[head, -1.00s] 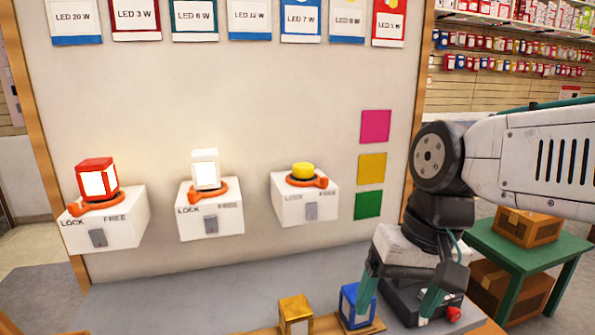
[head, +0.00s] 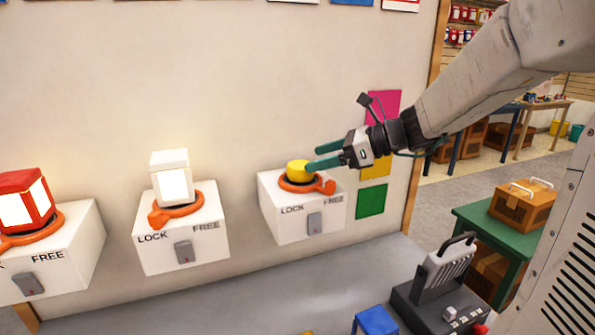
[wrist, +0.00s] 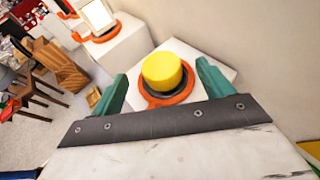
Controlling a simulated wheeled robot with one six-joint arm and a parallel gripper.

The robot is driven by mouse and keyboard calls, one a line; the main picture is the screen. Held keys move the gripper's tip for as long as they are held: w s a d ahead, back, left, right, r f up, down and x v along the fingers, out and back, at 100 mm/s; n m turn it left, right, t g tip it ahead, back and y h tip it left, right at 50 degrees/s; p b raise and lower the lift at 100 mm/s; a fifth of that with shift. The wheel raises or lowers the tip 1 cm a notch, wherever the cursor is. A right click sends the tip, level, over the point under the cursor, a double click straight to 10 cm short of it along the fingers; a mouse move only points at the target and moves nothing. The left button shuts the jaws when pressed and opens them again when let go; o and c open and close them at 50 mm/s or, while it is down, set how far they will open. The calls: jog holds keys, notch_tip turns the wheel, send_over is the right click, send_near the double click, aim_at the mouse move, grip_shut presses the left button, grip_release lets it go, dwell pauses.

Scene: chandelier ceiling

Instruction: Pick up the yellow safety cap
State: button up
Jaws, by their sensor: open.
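The yellow safety cap (head: 299,170) sits on the right-hand white box, inside an orange ring with a handle (head: 325,187). It also shows in the wrist view (wrist: 162,71). My gripper (head: 318,158) is open, with its green fingers at the cap's right side. In the wrist view, the green fingers (wrist: 158,85) stand on either side of the cap, with gaps between them and it. The box front is marked LOCK and FREE, with a grey latch (head: 314,223) below. The orange handle points right, toward the FREE side.
A white lamp block (head: 170,177) and a red lamp block (head: 24,203) stand on similar boxes to the left. The wall is close behind. Coloured squares (head: 371,200) hang at the right. A dark device (head: 445,285) and a blue block (head: 376,320) are below.

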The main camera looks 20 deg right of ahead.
aim_at(302, 164)
jog(key=x, duration=0.6)
jog(key=shift+f, duration=0.3)
jog(key=shift+s+d, duration=0.1)
jog(key=c, duration=1.1)
